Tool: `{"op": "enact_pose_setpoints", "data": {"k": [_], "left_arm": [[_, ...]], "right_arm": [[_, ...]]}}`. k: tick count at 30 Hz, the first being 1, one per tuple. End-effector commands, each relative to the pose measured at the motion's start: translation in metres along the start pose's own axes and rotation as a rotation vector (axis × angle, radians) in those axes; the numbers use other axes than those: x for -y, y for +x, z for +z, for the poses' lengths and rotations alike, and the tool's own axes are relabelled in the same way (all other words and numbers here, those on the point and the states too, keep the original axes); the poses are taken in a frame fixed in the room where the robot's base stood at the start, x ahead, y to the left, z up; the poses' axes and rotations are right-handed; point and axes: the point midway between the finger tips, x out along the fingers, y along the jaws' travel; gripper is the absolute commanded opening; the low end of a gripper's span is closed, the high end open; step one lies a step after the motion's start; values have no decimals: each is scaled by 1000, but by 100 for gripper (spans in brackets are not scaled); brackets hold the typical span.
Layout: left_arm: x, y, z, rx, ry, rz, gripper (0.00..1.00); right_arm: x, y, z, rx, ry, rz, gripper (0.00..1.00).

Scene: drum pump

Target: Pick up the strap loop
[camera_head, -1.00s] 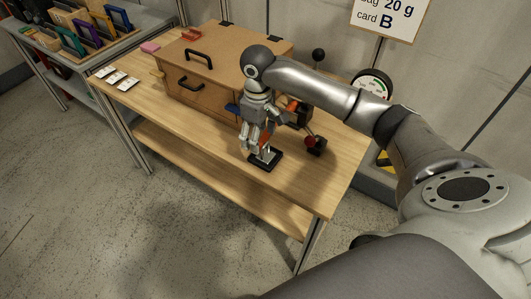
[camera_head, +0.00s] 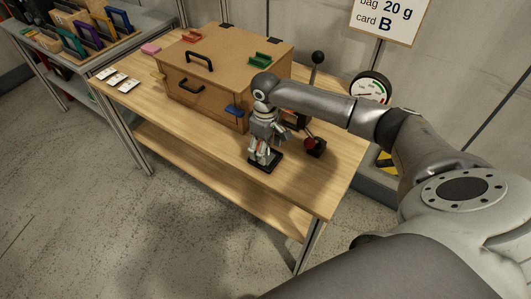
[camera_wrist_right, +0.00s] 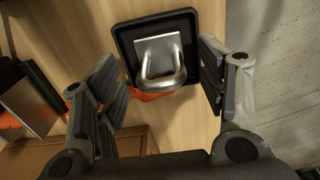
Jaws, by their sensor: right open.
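A black square base (camera_wrist_right: 124,45) with an upright silver U-shaped metal loop (camera_wrist_right: 178,62) shows in the right wrist view. A piece of orange band (camera_wrist_right: 150,97) shows below the metal loop, partly hidden; I cannot tell how it is attached, but it may be the strap loop. In the head view the black base (camera_head: 267,168) stands near the table's front edge. My right gripper (camera_head: 262,156) points down over it. In the wrist view my right gripper (camera_wrist_right: 160,85) is open, one finger on each side of the loop, with visible gaps. My left gripper is out of view.
A wooden box (camera_head: 213,72) with black handles stands behind and left. A red knob (camera_head: 309,142) and a black-knobbed lever (camera_head: 318,58) stand close on the right, near a round gauge (camera_head: 371,88). White cards (camera_head: 118,80) lie far left. The table's front middle is clear.

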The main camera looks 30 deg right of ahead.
Motion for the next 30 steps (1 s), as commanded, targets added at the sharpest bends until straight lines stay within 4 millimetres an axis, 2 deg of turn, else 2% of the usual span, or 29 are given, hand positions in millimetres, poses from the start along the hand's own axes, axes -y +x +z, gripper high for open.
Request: {"op": "enact_pose_setpoints", "data": {"k": [3, 9, 22, 23, 30], "left_arm": [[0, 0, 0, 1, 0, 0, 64], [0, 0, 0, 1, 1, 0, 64], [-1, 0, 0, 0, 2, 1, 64], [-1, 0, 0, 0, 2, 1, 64], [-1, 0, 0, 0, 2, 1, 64]], "right_arm": [[0, 8, 0, 1, -1, 0, 65], [0, 8, 0, 0, -1, 0, 65], [0, 8, 0, -1, -1, 0, 11], [0, 8, 0, -1, -1, 0, 9], [0, 6, 0, -2, -1, 0, 9]]}}
